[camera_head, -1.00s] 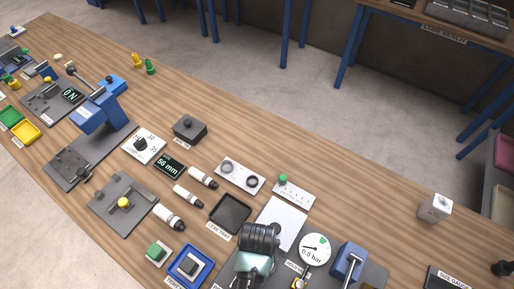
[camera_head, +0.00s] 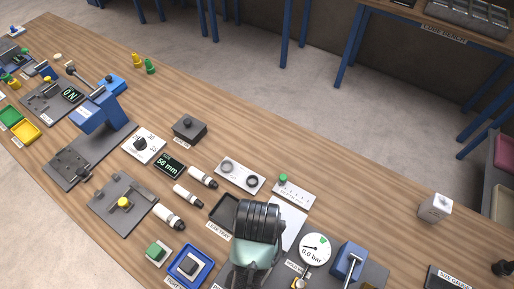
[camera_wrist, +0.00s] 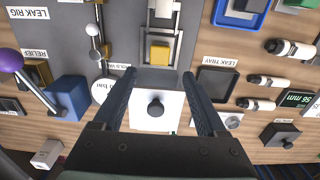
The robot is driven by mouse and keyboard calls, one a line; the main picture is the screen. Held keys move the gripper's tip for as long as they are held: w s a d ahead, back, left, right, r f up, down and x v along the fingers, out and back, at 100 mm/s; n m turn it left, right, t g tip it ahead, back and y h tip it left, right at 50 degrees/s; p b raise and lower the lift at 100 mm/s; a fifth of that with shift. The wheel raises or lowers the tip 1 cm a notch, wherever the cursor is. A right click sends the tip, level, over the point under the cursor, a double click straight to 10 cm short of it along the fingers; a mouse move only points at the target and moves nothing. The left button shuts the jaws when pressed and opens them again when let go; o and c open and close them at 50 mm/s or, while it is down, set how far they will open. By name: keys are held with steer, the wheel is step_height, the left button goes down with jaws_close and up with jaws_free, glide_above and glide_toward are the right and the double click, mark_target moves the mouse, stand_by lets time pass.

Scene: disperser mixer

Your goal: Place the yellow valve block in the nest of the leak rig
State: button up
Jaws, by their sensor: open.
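In the wrist view a yellow block (camera_wrist: 159,52), likely the valve block, sits between the pale rails of a fixture on the grey plate (camera_wrist: 126,24) near the label "LEAK RIG" (camera_wrist: 27,13). My gripper (camera_wrist: 159,76) is open, with nothing between its fingers. Its fingertips point toward the yellow block and appear just short of it in the picture. A white plate with a black knob (camera_wrist: 155,108) shows between the fingers, below them. In the head view my arm hides the yellow block and the fingertips.
The dark leak tray (camera_wrist: 217,85) lies right of my gripper in the wrist view. A blue block and a purple-knobbed lever (camera_wrist: 10,60) stand at left. The pressure gauge (camera_head: 315,249) reads 0.0 bar. Several white cylinders (camera_head: 169,217) lie left of my arm in the head view.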

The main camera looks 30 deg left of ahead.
steer(key=w+a+r+t+y, duration=0.2)
steer(key=w+r+t, duration=0.4)
steer(key=w+r, duration=0.7)
steer(key=w+d+r+t, duration=0.2)
steer(key=w+r+t, duration=0.3)
steer(key=r, duration=0.7)
steer(key=w+d+r+t, duration=0.2)
steer(key=w+r+t, duration=0.25)
steer(key=r, duration=0.75)
steer(key=s+d+r+t, duration=0.2)
steer(key=s+r+t, duration=0.2)
steer(key=r, duration=0.5)
steer(key=s+d+r+t+h, duration=0.1)
steer(key=s+d+r+t, duration=0.2)
steer(key=r, duration=0.7)
steer(key=s+d+r+t+h, duration=0.1)
steer(key=s+r+t, duration=0.3)
steer(key=r, duration=0.6)
steer(key=shift+s+d+r+t, duration=0.15)
steer(key=shift+s+d+t, duration=0.25)
steer(key=shift+d, duration=0.4)
